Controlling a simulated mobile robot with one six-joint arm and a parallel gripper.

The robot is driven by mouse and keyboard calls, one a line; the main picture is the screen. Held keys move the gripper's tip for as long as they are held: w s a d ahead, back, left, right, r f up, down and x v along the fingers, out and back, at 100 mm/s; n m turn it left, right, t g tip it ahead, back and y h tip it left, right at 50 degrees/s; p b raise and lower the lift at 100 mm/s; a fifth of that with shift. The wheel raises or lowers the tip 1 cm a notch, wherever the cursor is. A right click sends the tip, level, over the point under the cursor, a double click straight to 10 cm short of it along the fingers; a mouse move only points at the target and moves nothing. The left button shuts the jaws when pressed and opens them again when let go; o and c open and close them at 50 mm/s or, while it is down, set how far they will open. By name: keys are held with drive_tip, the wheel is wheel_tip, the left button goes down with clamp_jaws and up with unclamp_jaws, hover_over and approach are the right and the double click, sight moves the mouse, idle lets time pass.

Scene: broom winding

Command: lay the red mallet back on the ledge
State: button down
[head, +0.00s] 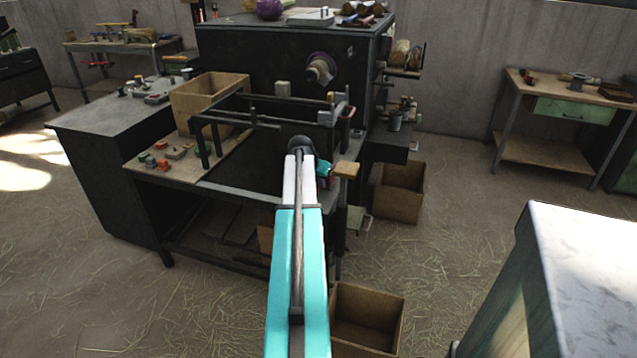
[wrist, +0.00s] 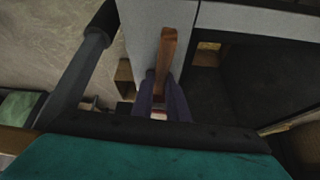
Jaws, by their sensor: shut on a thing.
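My gripper (wrist: 163,98) shows in the wrist view with two dark purple fingers close together, shut on the red mallet. The mallet's brown wooden handle (wrist: 168,50) points up the picture, away from the fingers. A small pinkish-red part shows between the fingers; most of the head is hidden. A pale grey strip (wrist: 145,28), which looks like the ledge, lies behind the handle. I cannot tell whether the mallet touches it. In the head view my arm covers much of this spot, beside the right side of the dark machine bench (head: 225,188).
A dark frame bar (wrist: 75,80) runs along the left in the wrist view. In the head view, a tan block (head: 347,169) sits close right of my wrist. Cardboard boxes (head: 398,193) stand on the floor at the right. Straw-strewn floor (head: 455,230) is open farther right.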

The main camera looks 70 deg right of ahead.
drive_tip(key=c, duration=1.6)
unclamp_jaws()
drive_tip(key=shift+c, duration=0.2)
drive_tip(key=v, duration=1.4)
